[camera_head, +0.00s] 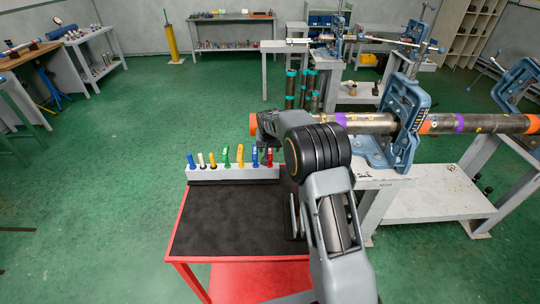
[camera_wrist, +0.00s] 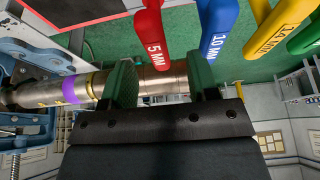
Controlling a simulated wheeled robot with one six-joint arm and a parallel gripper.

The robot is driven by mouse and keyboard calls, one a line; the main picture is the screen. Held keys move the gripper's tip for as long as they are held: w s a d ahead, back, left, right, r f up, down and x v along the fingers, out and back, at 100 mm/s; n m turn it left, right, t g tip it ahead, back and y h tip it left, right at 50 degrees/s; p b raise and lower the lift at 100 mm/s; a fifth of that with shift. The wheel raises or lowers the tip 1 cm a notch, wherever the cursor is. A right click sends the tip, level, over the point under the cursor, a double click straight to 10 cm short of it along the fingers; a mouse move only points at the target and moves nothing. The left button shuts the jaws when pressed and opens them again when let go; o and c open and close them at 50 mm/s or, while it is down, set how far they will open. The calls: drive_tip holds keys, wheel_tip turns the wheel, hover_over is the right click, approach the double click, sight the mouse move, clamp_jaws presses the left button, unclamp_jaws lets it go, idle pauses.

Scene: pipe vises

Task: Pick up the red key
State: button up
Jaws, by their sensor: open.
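The red key (camera_head: 270,157), marked 5 MM, is the rightmost in a row of coloured keys in a pale rack (camera_head: 235,173) on the cart. In the wrist view the red key (camera_wrist: 151,35) hangs in from the top, in line with the gap between my fingers and nearer the left one. My gripper (camera_wrist: 161,78) is open and empty, with green finger pads on both sides. I cannot tell whether the key's end reaches between the pads. In the head view my gripper is largely hidden by my arm, above the rack's right end.
A blue 10 MM key (camera_wrist: 215,28) is close by the right finger, with a yellow key (camera_wrist: 278,28) beyond. The cart's black top (camera_head: 225,230) is clear. A long pipe (camera_head: 370,124) in a blue vise (camera_head: 402,115) stands to the right, near my gripper.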

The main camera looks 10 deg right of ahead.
sight(270, 151)
drive_tip(key=shift+p+x, duration=1.05)
drive_tip(key=shift+x, duration=2.05)
drive_tip(key=shift+s+d, duration=0.1)
drive_tip(key=shift+d, duration=0.1)
clamp_jaws()
